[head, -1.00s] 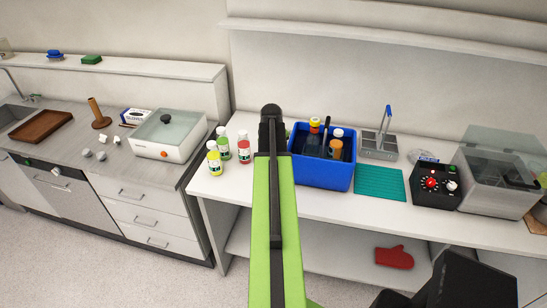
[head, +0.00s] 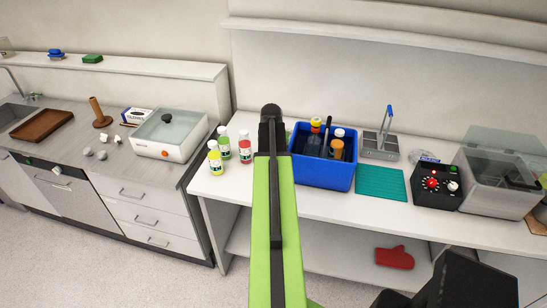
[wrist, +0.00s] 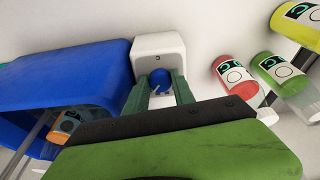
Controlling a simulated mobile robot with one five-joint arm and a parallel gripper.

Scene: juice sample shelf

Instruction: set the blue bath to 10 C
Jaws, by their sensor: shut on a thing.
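The blue bath (head: 322,176) is a blue open tub on the white bench, with several bottles standing in it. It also fills the left of the wrist view (wrist: 75,75). Beside it in the wrist view is a white control box (wrist: 158,42) with a round blue knob (wrist: 160,78). My gripper (wrist: 160,84) has its two green fingers on either side of this knob and is shut on it. A small dark mark shows on the box above the knob; I cannot read the knob's setting. In the head view my arm hides the gripper, box and knob.
Bottles with red (head: 245,147), green (head: 224,143) and yellow (head: 215,160) labels stand left of my arm, close to the gripper in the wrist view. A teal mat (head: 381,182) and a black box with a red dial (head: 436,187) lie to the right.

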